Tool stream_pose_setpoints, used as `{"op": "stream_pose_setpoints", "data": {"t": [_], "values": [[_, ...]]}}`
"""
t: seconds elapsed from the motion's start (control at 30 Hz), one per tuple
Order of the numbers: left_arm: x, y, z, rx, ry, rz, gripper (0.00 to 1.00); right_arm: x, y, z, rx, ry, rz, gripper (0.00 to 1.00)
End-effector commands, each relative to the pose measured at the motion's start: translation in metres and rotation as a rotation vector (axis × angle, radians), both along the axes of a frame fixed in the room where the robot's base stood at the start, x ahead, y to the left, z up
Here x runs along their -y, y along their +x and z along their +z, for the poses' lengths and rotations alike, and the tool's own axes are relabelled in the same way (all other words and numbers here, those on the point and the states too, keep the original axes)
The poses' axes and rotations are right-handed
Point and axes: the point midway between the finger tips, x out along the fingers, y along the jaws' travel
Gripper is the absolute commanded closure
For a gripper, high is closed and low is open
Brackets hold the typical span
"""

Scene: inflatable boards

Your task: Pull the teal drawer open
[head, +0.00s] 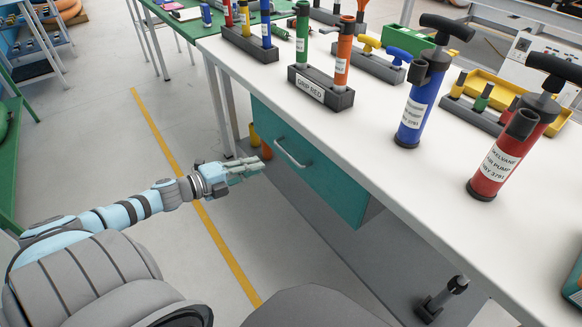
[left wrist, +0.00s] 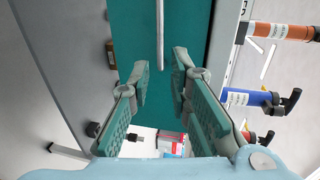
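The teal drawer (head: 330,185) is set under the near edge of the white workbench; its front looks flush, with no visible gap. A pale bar handle (head: 290,152) runs across its front. My left gripper (head: 258,165) is just in front of the drawer, slightly left of the handle. The handle appears apart from the fingers. My right gripper is not in view.
The white workbench (head: 375,140) carries a blue pump (head: 415,112), a red pump (head: 497,160) and a grey rack (head: 320,90) with cylinders. A yellow-brown cup (head: 254,136) stands beyond the drawer's left end. The floor (head: 200,245) left of the drawer is clear.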

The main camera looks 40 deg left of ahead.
Motion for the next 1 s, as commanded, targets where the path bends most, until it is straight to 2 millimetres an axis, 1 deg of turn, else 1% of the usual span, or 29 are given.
{"op": "stream_pose_setpoints", "data": {"t": [0.03,0.1,0.23,0.3,0.37,0.4,0.5,0.6,0.7,0.83,1.0], "values": [[0.002,0.008,-0.007,0.004,0.001,0.002,0.82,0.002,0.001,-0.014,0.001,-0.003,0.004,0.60],[0.005,0.021,-0.009,0.007,0.000,0.005,0.82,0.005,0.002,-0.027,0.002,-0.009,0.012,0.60],[0.012,0.047,-0.013,0.010,-0.003,0.012,0.82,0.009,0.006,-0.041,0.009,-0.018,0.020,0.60],[0.016,0.060,-0.010,0.012,-0.007,0.013,0.82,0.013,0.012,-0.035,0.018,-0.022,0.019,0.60],[0.019,0.072,-0.012,0.009,-0.009,0.015,0.82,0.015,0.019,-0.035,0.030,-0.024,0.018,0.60],[0.022,0.082,-0.014,0.010,-0.010,0.017,0.82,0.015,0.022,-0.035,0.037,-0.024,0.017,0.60],[0.029,0.102,-0.019,0.004,-0.011,0.014,0.82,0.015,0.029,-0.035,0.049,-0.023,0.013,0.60],[0.031,0.115,-0.023,0.004,-0.008,0.016,0.82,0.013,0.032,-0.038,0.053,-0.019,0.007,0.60],[0.034,0.122,-0.025,0.001,-0.006,0.014,0.82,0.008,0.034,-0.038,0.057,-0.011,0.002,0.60],[0.035,0.125,-0.025,-0.001,-0.005,0.013,0.82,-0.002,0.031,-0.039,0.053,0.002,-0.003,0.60],[0.035,0.125,-0.025,-0.002,-0.005,0.013,0.82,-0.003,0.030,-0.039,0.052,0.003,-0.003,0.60]]}}
